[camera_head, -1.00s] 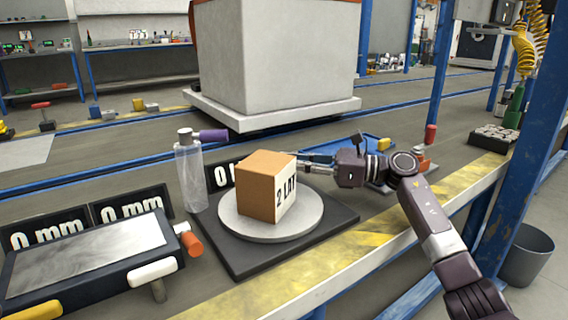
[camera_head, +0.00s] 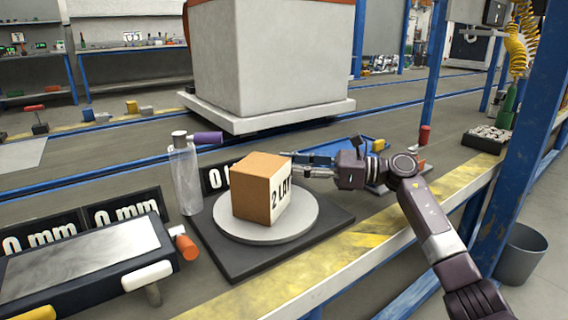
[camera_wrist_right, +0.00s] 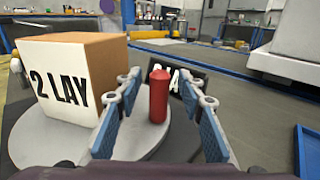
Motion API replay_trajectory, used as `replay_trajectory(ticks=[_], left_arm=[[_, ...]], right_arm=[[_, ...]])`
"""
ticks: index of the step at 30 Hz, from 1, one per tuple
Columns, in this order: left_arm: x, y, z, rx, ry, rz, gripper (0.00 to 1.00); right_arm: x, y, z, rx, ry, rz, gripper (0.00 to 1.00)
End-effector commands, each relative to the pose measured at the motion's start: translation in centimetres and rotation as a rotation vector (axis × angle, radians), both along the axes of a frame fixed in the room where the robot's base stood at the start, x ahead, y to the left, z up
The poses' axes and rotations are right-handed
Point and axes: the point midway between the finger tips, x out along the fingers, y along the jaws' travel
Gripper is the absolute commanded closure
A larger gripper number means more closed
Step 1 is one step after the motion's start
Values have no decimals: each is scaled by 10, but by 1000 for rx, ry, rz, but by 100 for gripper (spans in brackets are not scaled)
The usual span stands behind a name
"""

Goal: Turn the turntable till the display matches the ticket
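The turntable is a light grey round plate (camera_head: 301,222) on a dark square base (camera_head: 338,217). An orange-brown box (camera_head: 258,187) with a white side lettered "2 LAY" stands upright on it. In the right wrist view a red peg (camera_wrist_right: 158,97) stands at the plate's edge beside the box (camera_wrist_right: 72,78). My right gripper (camera_head: 297,163) reaches behind the box; its open fingers (camera_wrist_right: 160,100) lie either side of the peg, with gaps showing. A black display (camera_head: 213,179) behind the plate shows a "0"; the box hides the rest. I cannot identify a ticket. My left gripper is out of view.
A clear bottle (camera_head: 187,175) stands left of the turntable. A flat grey-topped device (camera_head: 85,262) and two "0 mm" displays (camera_head: 125,208) sit at the left. A blue tray (camera_head: 352,147) lies behind my right arm. A large pale block (camera_head: 270,55) stands farther back.

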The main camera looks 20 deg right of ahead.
Motion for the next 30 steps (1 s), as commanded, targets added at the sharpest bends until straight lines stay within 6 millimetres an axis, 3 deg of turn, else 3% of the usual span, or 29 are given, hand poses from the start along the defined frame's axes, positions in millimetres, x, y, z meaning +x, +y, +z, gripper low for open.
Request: replay_trajectory(ticks=[9,15,27,30], left_arm=[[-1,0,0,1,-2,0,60],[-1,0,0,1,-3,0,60],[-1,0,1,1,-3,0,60],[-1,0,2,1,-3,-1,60]], right_arm=[[-37,-56,0,-1,2,-4,64],[-54,-81,0,-1,1,-3,64],[-60,-89,1,0,-1,-1,64],[-60,-89,1,0,-1,-1,74]])
